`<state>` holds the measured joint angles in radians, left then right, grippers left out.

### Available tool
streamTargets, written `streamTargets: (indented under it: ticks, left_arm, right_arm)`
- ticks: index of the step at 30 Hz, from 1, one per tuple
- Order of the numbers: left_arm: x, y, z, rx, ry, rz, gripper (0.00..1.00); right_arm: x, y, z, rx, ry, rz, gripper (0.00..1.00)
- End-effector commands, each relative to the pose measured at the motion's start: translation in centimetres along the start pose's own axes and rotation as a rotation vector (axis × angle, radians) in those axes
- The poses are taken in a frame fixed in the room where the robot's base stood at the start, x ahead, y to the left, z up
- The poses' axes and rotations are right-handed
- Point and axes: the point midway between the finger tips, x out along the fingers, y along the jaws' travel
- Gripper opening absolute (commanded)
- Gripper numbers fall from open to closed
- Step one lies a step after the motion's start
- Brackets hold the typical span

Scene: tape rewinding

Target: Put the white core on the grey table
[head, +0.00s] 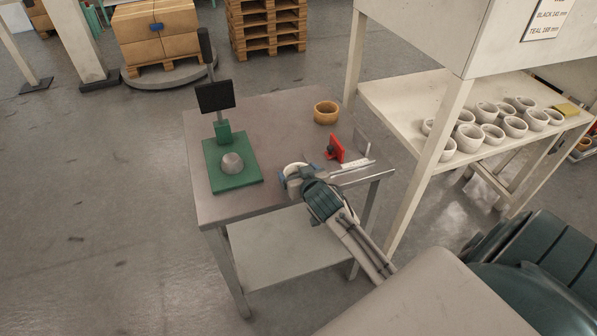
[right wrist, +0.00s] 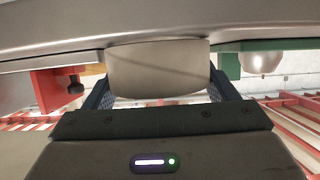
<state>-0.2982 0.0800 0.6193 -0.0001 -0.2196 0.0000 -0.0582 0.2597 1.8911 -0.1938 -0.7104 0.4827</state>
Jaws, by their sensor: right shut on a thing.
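The grey table (head: 275,120) stands in the middle of the head view. My right gripper (head: 297,181) is over its front right part, with the arm reaching in from the lower right. It is shut on the white core (right wrist: 158,70), which sits between the two dark fingers in the right wrist view. My left gripper is not in view.
A green stand with a grey dome (head: 232,163) is on the table's left. A tan ring (head: 326,112), a red tool (head: 335,147) and a white ruler (head: 356,164) are on the right. Several white cores (head: 515,127) stand on the cream shelf (head: 400,99). The table's back middle is clear.

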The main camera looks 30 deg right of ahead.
Motion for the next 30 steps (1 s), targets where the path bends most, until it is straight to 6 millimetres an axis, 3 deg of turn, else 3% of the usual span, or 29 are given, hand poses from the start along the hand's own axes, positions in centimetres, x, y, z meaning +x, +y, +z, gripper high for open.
streamTargets:
  ticks: [4,5,7,16,19,30]
  left_arm:
    - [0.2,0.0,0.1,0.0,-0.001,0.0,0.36]
    - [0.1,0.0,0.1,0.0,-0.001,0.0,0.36]
    - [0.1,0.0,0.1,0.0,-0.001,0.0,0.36]
    - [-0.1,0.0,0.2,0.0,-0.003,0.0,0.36]
    - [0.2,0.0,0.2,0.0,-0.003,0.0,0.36]
    - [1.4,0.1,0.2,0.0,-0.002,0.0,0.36]
  right_arm:
    - [0.1,0.0,0.3,0.0,0.0,0.0,0.58]
    - [0.1,0.0,0.2,0.0,0.0,0.0,0.86]
    - [0.1,0.0,0.2,0.0,0.0,0.0,0.99]
    - [-0.1,0.0,-0.1,0.0,0.001,0.0,1.0]
    - [-0.9,0.0,0.1,-0.001,-0.001,0.0,1.0]
    - [-8.3,0.0,0.2,-0.002,0.001,-0.001,1.0]
